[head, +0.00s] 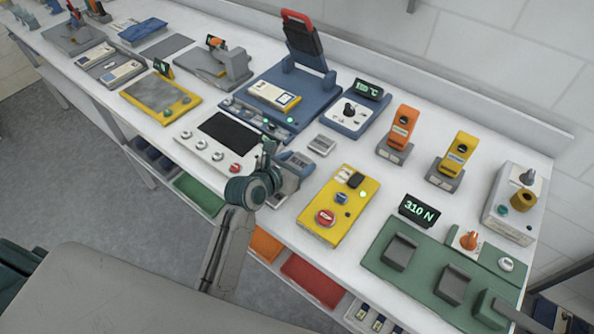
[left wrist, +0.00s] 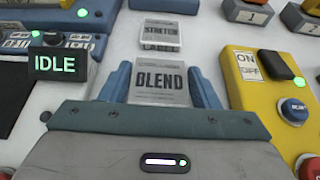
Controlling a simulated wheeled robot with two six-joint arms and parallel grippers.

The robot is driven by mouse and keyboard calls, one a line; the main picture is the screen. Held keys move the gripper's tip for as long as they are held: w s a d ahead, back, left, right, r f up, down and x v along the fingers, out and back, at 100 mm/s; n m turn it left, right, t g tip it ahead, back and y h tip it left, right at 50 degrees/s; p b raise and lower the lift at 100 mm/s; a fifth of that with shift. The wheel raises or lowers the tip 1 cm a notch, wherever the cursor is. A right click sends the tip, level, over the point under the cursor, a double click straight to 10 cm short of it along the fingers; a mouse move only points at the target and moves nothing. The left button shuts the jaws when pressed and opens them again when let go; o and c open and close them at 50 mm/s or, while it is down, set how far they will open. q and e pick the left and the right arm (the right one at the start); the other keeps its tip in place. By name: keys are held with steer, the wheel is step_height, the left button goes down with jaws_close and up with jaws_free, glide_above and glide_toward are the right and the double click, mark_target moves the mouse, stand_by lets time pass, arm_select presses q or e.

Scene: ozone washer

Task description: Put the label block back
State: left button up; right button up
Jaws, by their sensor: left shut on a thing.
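My left gripper (head: 290,168) is over the front part of the bench, between the white panel and the yellow control box. In the left wrist view its two blue fingers (left wrist: 162,88) are shut on a grey label block marked BLEND (left wrist: 160,78). A second label block, marked STRETCH (left wrist: 160,30), lies on the bench just beyond it; it also shows in the head view (head: 321,144). Lettering on the bench between the two blocks is partly covered. Whether the held block touches the bench is unclear. My right gripper is not in view.
The yellow control box (head: 350,190) stands close on the right. The white panel with a black screen (head: 228,132) is on the left, with an IDLE display (left wrist: 66,65) beside the gripper. A blue press (head: 272,93) is behind. Coloured bins (head: 313,280) sit under the bench.

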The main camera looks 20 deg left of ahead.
arm_select(q)
steer(key=shift+f, duration=0.25)
steer(key=shift+r, duration=0.15)
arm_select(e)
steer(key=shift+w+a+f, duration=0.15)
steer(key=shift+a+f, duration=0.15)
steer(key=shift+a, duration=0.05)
